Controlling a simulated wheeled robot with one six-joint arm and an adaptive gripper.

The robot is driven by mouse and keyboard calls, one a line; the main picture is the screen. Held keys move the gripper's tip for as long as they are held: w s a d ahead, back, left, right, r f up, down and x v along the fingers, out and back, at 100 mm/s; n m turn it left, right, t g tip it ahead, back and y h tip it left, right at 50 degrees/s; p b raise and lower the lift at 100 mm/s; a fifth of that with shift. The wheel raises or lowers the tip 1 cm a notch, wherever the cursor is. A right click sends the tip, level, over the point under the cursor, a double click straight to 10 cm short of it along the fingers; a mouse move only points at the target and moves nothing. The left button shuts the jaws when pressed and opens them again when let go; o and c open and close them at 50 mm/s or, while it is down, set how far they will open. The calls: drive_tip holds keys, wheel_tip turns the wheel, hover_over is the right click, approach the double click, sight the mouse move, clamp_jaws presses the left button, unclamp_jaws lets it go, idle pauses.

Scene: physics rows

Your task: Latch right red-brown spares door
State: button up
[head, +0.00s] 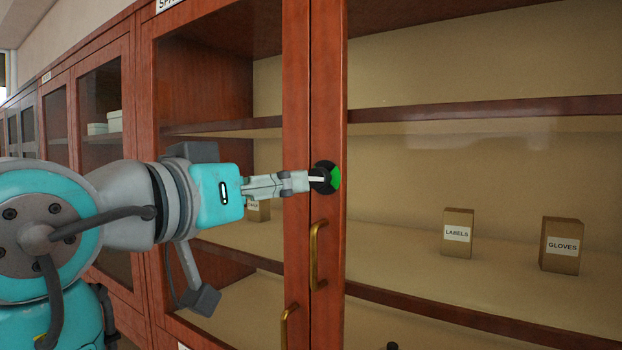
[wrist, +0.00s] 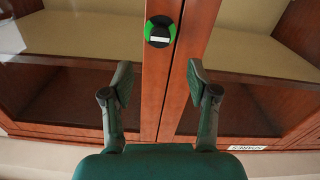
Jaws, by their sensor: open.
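The right red-brown spares door (head: 330,80) has a glass pane and stands flush beside the left door (head: 297,100), with a thin seam between them. On its stile is a round black latch (head: 325,187) with green segments and a pale bar. In the wrist view the latch (wrist: 160,43) shows its pale bar lying level, with green at its edges. My gripper (head: 302,182) is at latch height, its fingertips overlapping the knob's left edge in the head view. In the wrist view my gripper (wrist: 160,82) is open and empty, fingers apart below the latch. Contact cannot be told.
A brass handle (head: 318,255) is on the right door below the latch; another (head: 289,325) is on the left door. Behind the glass stand a LABELS box (head: 458,232) and a GLOVES box (head: 560,246). More cabinets (head: 98,95) run off to the left.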

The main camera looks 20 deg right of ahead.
sight(316, 178)
drive_tip(key=x, duration=0.9)
drive_tip(key=shift+w+d, duration=0.2)
drive_tip(key=shift+d, duration=0.1)
clamp_jaws()
